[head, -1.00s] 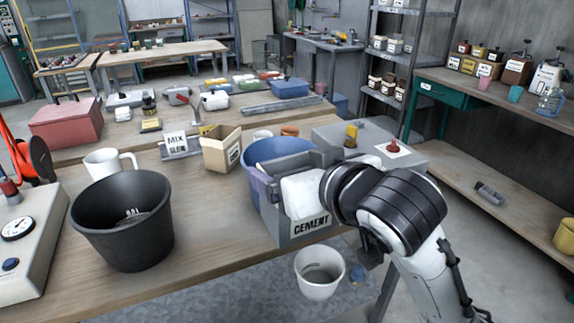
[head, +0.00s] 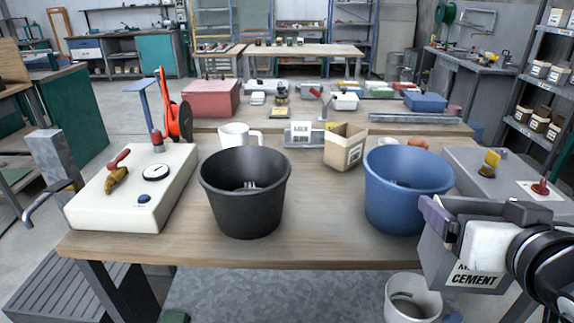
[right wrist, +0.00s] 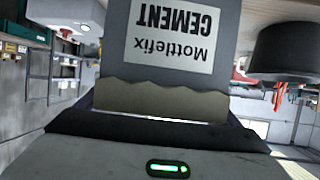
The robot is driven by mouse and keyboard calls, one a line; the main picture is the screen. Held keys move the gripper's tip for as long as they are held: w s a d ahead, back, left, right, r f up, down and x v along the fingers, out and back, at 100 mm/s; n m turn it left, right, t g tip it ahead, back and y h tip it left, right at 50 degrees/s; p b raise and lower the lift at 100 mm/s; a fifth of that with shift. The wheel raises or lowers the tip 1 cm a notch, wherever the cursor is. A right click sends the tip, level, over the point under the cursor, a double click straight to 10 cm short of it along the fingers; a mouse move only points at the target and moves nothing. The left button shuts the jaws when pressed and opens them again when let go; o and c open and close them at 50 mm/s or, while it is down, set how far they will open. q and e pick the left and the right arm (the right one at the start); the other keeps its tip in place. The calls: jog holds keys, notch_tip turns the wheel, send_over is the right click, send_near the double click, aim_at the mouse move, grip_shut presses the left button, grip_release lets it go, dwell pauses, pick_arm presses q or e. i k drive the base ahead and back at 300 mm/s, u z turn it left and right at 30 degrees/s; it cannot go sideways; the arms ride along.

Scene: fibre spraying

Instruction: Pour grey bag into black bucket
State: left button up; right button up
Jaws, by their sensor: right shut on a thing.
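The grey bag (head: 440,277), labelled CEMENT, is held by my right gripper (head: 488,240) at the lower right of the head view. It is in front of and to the right of the blue bucket, near the table's front edge. In the right wrist view the bag (right wrist: 118,45) fills the middle, with its label upside down and a jagged brown strip beside the gripper. The black bucket (head: 243,205) stands upright on the table, left of the blue bucket. It also shows upside down in the right wrist view (right wrist: 285,50). My left gripper is out of view.
The blue bucket (head: 405,200) stands between the black bucket and the bag. A white scale (head: 120,205) is on the left; a white mug (head: 238,135) and cardboard box (head: 346,150) stand behind. A white bucket (head: 410,295) is below the table's front edge.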

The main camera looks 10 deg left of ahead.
aim_at(245, 187)
jog(key=z, duration=1.15)
jog(key=k, duration=0.5)
jog(key=u, duration=1.4)
jog(key=i, duration=0.5)
